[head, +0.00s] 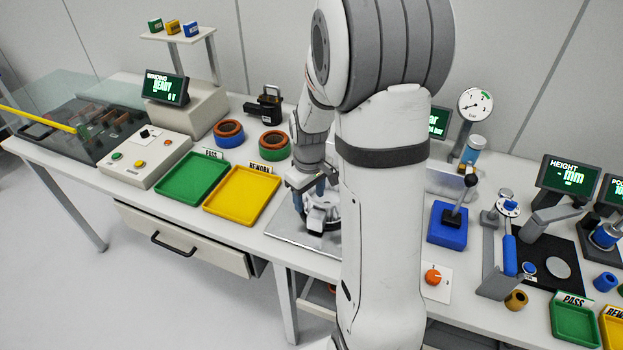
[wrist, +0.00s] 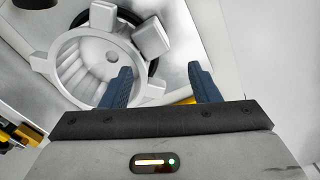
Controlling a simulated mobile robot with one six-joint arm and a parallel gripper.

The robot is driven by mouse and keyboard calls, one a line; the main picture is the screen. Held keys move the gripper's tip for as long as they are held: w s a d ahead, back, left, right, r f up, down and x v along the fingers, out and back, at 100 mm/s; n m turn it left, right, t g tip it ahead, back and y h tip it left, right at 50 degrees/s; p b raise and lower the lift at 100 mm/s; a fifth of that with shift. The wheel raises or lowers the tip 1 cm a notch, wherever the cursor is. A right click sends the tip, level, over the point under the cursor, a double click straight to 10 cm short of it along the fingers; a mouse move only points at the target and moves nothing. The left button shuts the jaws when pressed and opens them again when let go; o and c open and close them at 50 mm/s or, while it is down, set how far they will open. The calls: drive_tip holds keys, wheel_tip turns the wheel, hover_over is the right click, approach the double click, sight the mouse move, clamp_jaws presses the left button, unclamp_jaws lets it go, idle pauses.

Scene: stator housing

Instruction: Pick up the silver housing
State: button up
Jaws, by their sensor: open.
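The silver housing (wrist: 70,62) is a round, open-topped metal ring with inner ribs and blocky lugs. It shows at the upper left of the wrist view. My gripper (wrist: 160,80) is open, with its two blue fingers apart. The left finger overlaps the housing's rim in the picture; the right finger is over the bare surface to its right. I cannot tell whether a finger touches the housing. In the head view, the housing (head: 318,219) sits on a metal plate (head: 288,233), and my gripper (head: 309,188) is just above it. My arm hides part of it.
A yellow REWORK tray (head: 240,193) and a green PASS tray (head: 190,180) lie left of the plate. Red-and-blue and red-and-green rings (head: 274,146) stand behind. A blue lever device (head: 448,225) and an orange knob panel (head: 433,278) stand to the right.

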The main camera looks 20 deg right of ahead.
sight(310, 214)
drive_tip(key=shift+w+d+f, duration=0.3)
drive_tip(key=shift+f, duration=0.2)
drive_tip(key=shift+w+d+f+p, duration=0.15)
drive_tip(key=shift+f+p, duration=0.2)
drive_tip(key=shift+f, duration=0.95)
drive_tip(key=shift+w+a+f+p, duration=0.1)
drive_tip(key=shift+f+p, duration=0.25)
drive_tip(key=shift+f, duration=0.9)
drive_tip(key=shift+w+d+f+p, duration=0.15)
drive_tip(key=shift+f+p, duration=0.2)
drive_tip(key=shift+f, duration=0.95)
drive_tip(key=c, duration=1.2)
drive_tip(key=shift+s+a+f, duration=0.1)
